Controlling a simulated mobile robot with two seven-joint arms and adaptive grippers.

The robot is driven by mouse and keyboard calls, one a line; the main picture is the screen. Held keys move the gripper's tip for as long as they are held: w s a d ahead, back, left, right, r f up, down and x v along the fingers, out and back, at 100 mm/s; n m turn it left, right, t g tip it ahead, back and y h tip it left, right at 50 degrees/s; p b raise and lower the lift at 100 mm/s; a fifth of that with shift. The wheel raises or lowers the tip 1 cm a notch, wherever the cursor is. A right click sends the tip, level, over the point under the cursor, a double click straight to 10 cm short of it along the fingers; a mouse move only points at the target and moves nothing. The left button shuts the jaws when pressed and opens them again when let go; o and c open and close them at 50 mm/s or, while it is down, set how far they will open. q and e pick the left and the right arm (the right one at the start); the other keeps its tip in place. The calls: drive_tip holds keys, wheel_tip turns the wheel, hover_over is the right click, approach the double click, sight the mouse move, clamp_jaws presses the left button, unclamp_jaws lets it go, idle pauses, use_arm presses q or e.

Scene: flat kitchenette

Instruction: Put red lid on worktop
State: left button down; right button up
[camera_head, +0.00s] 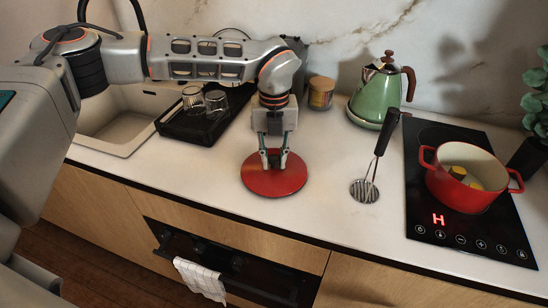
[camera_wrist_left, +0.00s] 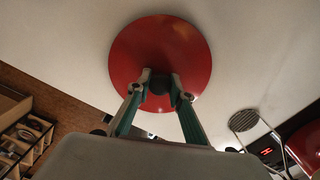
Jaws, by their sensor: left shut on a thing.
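The red lid (camera_head: 274,183) is a flat round disc at the middle of the white worktop (camera_head: 220,165). My left gripper (camera_head: 274,163) comes down from above and is shut on the lid's dark knob. In the left wrist view the lid (camera_wrist_left: 160,45) fills the upper middle, and the gripper's fingertips (camera_wrist_left: 160,88) close on both sides of the knob. The lid lies on or just above the worktop; I cannot tell whether it touches. My right gripper is not in view.
A masher (camera_head: 370,170) stands right of the lid. A red pot (camera_head: 466,180) without a lid sits on the black hob (camera_head: 425,215). A green kettle (camera_head: 377,98), a jar (camera_head: 321,93) and a black tray (camera_head: 190,128) with glasses stand behind. The sink (camera_head: 120,130) is left.

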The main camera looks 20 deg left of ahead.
sight(274, 158)
use_arm(q)
drive_tip(key=shift+f, duration=0.1)
drive_tip(key=c, duration=1.8)
unclamp_jaws()
wheel_tip(274, 158, up, 12)
drive_tip(key=shift+r+b, duration=0.15)
drive_tip(key=shift+b, duration=0.45)
